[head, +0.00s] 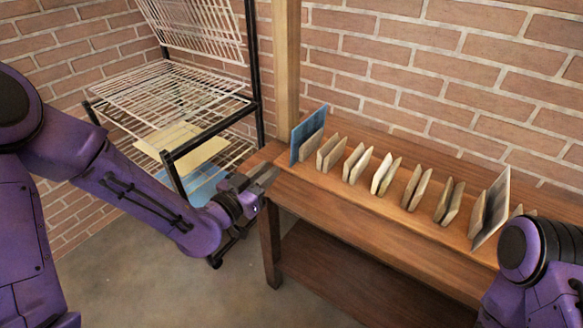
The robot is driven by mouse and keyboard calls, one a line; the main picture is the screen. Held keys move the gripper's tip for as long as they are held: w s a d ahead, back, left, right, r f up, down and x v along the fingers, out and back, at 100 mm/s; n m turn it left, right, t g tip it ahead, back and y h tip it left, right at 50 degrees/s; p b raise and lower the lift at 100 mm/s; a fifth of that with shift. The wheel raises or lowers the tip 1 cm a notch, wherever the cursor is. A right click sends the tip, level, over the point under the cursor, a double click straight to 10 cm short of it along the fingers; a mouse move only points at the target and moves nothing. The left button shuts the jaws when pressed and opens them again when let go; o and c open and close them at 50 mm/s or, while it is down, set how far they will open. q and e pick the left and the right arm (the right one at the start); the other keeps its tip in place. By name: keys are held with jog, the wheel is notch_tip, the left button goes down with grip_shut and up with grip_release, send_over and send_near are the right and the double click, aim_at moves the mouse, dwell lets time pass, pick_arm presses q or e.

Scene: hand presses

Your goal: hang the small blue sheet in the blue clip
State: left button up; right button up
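A blue sheet (207,184) lies on a lower wire shelf of the rack at the left, partly hidden behind my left arm. A blue upright panel (308,135) stands at the left end of the wooden table, beside the row of small wooden pieces; I cannot tell whether it is part of a clip. My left gripper (266,182) is by the table's left corner, to the right of the blue sheet and in front of the blue panel. Its fingers look apart, with nothing seen between them. My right gripper is out of view; only part of that arm shows at the lower right.
Several pairs of pale wooden pieces (384,174) stand along the wooden table (400,240), with a grey panel (491,208) near the right end. The wire rack (165,92) also holds a pale yellow sheet (184,146). A wooden post (286,60) and brick walls close the back.

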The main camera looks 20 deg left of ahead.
pick_arm(q)
jog(key=x, duration=0.9)
jog(key=shift+w+d, duration=0.1)
jog(key=shift+w, duration=0.25)
jog(key=shift+c, duration=0.3)
grip_shut()
notch_tip(320, 180, up, 7)
jog(key=p, duration=0.6)
jog(key=shift+r, duration=0.2)
jog(key=v, duration=0.7)
